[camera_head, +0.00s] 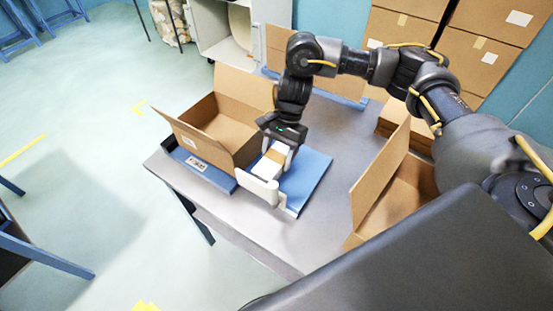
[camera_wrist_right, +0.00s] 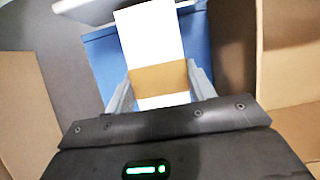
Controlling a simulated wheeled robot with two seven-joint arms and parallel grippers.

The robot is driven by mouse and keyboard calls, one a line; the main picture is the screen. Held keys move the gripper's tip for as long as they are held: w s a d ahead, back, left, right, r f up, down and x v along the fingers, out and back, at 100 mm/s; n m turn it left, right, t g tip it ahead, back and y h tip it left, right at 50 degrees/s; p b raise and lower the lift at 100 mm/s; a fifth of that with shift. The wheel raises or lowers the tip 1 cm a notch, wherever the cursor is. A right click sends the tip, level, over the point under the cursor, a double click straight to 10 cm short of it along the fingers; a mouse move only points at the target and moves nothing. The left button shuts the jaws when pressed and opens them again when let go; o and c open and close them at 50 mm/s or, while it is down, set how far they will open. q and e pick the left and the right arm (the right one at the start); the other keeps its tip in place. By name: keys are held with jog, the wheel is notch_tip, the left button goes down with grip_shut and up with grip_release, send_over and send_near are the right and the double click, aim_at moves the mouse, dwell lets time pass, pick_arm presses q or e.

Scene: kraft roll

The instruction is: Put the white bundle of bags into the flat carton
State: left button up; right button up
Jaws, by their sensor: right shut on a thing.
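The white bundle (camera_head: 267,167), with a brown paper band around it, is between the fingers of my right gripper (camera_head: 277,147). In the right wrist view the bundle (camera_wrist_right: 150,38) reaches forward from the fingers (camera_wrist_right: 161,92), which are closed on its banded part. It is over a blue plate (camera_head: 314,172); I cannot tell whether it touches it. An open brown carton (camera_head: 235,150) stands left of the gripper. Another open carton (camera_head: 408,190) stands to the right, partly hidden. I cannot tell which one is the flat carton. My left gripper is not in view.
A white panel on a post (camera_head: 262,190) stands at the blue plate's near edge, close to the bundle. The left carton's raised flaps flank its opening. Stacked closed cartons (camera_head: 480,58) stand behind. The grey table (camera_head: 270,232) is bare at its front.

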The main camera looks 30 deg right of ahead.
jog(key=shift+w+f, duration=0.1)
jog(key=shift+f, duration=1.1)
jog(key=shift+f, duration=0.15)
jog(key=o, duration=1.1)
jog(key=shift+c, duration=0.2)
